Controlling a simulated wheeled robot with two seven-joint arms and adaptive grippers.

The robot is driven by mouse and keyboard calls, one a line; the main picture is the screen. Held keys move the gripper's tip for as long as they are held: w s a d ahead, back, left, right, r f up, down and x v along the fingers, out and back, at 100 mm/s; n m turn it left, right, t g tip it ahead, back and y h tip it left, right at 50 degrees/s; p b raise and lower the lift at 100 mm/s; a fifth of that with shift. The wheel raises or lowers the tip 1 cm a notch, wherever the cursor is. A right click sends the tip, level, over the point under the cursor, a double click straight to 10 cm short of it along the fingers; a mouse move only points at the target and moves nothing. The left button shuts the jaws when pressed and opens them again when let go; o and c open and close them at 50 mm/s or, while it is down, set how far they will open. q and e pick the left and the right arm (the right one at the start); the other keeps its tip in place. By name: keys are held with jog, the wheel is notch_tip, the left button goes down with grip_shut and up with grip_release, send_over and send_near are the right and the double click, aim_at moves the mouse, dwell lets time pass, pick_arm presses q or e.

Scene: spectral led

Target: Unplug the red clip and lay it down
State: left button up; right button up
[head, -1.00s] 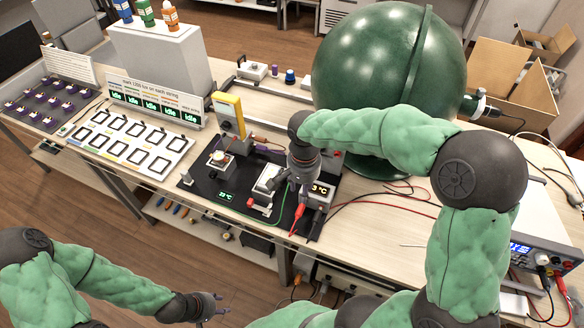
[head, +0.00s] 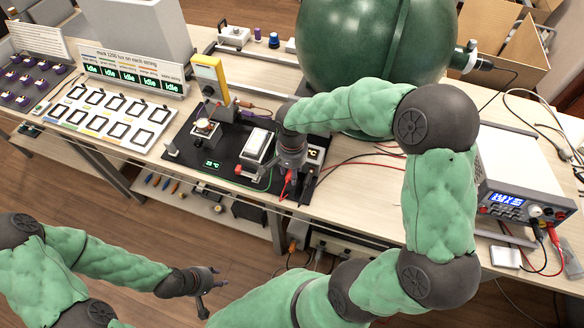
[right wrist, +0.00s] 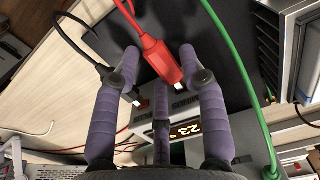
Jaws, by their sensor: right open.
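The red clip (right wrist: 155,55) hangs on a red lead between the spread purple fingers of my right gripper (right wrist: 158,62) in the right wrist view. I see gaps on both sides of it, so it is not gripped. In the head view the red clip (head: 287,182) sits at the front edge of the black board (head: 226,178), just below my right gripper (head: 289,166). What its tip is plugged into is hidden. My left gripper (head: 211,285) is empty in front of the table, with its fingers apart.
A black lead (right wrist: 85,50) and a green lead (right wrist: 235,80) pass either side of the fingers. A small display (right wrist: 185,130) is close by. A large green sphere (head: 365,40) stands behind my right arm. A power supply (head: 515,202) stands at the right.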

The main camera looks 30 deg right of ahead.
grip_shut()
jog(key=c, duration=0.5)
grip_release()
grip_shut()
jog(key=shift+s+a, duration=1)
jog(key=shift+a, duration=0.2)
jog(key=shift+s+a, duration=0.3)
jog(key=shift+a, duration=0.05)
